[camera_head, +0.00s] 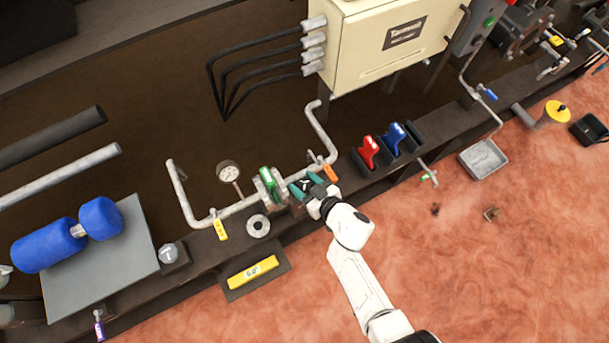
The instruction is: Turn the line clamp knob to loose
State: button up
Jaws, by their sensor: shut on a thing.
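My white arm reaches up from the bottom right. My gripper (304,186) has teal fingers and is at the pipe run in the middle of the picture. It is shut on a small dark knob (306,184) with a pale mark, which looks like the line clamp knob. The fingers and wrist hide most of the knob, so I cannot tell its turned position. A grey flanged fitting with a green part (268,181) is just left of the gripper. An orange handle (330,171) is just to its right.
A round gauge (228,171), a yellow tag (220,228) and a grey ring (258,226) are to the left. Red (368,152) and blue (393,138) clamps stand to the right. A cream cabinet (385,45) rises behind. The reddish floor in front is mostly clear.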

jog(key=n+g+y, duration=0.2)
jog(key=n, duration=0.1)
jog(key=shift+w+g, duration=0.15)
jog(key=shift+g, duration=0.15)
jog(key=shift+n+g+y+b, duration=0.5)
jog(key=shift+n+g+y, duration=0.3)
jog(key=shift+n+g, duration=0.55)
jog(key=shift+r, duration=0.1)
jog(key=o, duration=0.9)
jog(key=shift+s, duration=0.2)
jog(key=shift+o, duration=0.2)
jog(key=shift+d, duration=0.1)
jog(key=p+v, duration=0.5)
jog(key=v, duration=0.5)
jog(key=shift+d+p, duration=0.25)
jog(key=shift+p, duration=0.15)
